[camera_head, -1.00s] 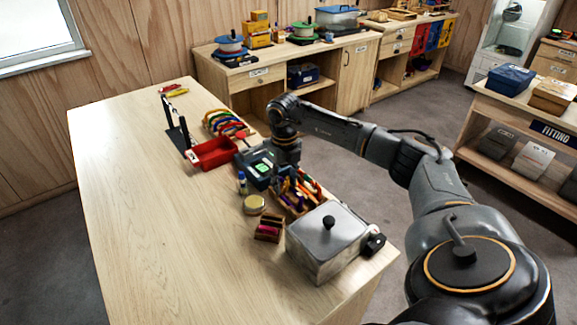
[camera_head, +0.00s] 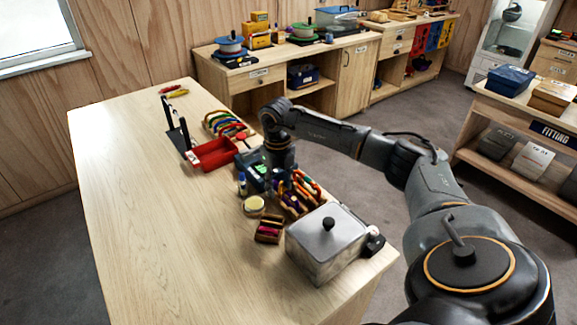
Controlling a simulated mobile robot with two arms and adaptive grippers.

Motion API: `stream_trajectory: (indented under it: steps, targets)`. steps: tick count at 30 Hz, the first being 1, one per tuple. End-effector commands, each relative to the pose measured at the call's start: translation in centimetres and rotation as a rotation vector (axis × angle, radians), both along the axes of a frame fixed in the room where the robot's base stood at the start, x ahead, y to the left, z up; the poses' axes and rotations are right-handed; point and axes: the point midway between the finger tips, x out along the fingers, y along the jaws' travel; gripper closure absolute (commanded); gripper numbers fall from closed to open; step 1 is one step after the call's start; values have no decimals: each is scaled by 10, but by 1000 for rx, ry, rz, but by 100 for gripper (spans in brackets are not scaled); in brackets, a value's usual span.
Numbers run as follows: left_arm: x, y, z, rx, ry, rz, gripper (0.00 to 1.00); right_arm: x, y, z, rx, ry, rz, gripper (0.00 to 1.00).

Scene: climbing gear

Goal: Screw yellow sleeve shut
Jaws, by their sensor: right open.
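My right gripper (camera_head: 281,188) points down over the table, between a dark device (camera_head: 250,168) and a wooden holder with colourful pieces (camera_head: 298,198). It is small and dark here, and its fingertips are partly lost against the things around it. A row of coloured loops (camera_head: 222,123), green, yellow, blue and red among them, stands behind a red tray (camera_head: 214,154). A yellow piece (camera_head: 178,93) lies beside a red one at the table's far end. I cannot tell which thing bears the yellow sleeve. My left gripper is out of view.
A metal box with a lid knob (camera_head: 326,243) stands at the near right edge. A small brown box (camera_head: 268,229), a round yellowish tin (camera_head: 254,204) and a small bottle (camera_head: 242,184) stand close to the gripper. The table's left half (camera_head: 150,220) is bare.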

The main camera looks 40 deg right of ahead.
Motion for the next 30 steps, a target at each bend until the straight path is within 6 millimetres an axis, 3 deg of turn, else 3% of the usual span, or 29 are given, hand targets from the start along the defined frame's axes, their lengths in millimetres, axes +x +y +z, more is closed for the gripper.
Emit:
stream_trajectory:
  steps: [30]
  targets:
    - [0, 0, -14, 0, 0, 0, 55, 0, -1, -20, 1, 1, -1, 58]
